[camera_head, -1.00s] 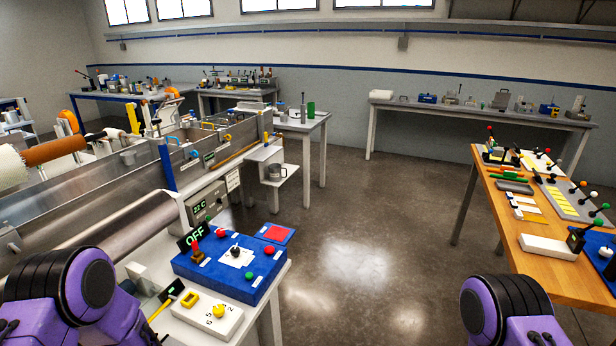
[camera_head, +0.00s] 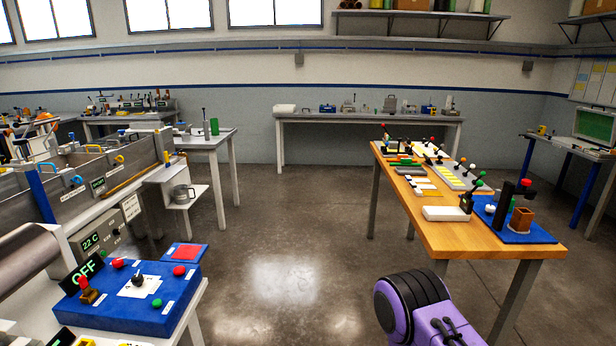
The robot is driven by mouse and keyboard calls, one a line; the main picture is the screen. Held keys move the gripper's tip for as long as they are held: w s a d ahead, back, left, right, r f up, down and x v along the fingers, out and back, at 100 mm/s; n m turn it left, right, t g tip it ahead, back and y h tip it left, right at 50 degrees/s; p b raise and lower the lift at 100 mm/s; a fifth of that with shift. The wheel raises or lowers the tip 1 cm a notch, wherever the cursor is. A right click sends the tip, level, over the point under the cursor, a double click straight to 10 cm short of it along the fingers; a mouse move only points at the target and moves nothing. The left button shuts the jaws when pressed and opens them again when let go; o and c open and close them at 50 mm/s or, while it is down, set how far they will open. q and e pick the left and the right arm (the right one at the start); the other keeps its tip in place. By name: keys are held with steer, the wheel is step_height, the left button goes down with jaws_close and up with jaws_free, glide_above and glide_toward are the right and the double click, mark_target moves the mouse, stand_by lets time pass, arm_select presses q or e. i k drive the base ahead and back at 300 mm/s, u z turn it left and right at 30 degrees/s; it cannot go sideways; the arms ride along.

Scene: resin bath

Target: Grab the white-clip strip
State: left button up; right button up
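I cannot pick out the white-clip strip with certainty. Several small pale and yellow strips (camera_head: 424,187) lie on the wooden table (camera_head: 460,238) at the right, too small to make out any clip. Several coloured clips, yellow, blue and orange, sit along the metal bath (camera_head: 95,185) at the left; no white one is clear there. A purple link of my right arm shows at the bottom, right of centre. Neither gripper is in view.
A blue control box (camera_head: 130,300) with an OFF display stands at the lower left. The wooden table also holds a white block (camera_head: 446,213), a yellow-striped grey board (camera_head: 450,176) and a blue board (camera_head: 535,233). The floor (camera_head: 290,250) between is open.

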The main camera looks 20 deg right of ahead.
mark_target(418, 191)
steer(key=z, duration=1.1)
steer(key=i, duration=1)
steer(key=z, duration=0.15)
